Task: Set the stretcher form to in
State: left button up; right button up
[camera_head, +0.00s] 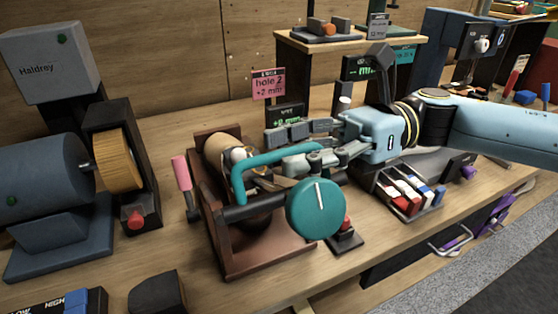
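The stretcher (272,258) is a brown wooden frame on the bench with a tan rounded form (218,150) in its upper part. A teal bent handle (240,180) and a round teal knob (316,208) with a white line are on its near side. The form is partly hidden by the handle and other parts. My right gripper (285,152) comes in from the right at the handle's upper bar. Its two fingers lie above and below the bar. Whether they press on it cannot be told. My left gripper is not in view.
A grey machine (40,175) with a wooden wheel stands at left. A pink lever (180,172) is left of the stretcher. A tray of coloured blocks (408,197) is at right, a pink "hole 2" sign (268,84) behind. A small red-topped post (346,235) stands close by the knob.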

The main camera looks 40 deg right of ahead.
jog(key=shift+x, duration=0.95)
grip_shut()
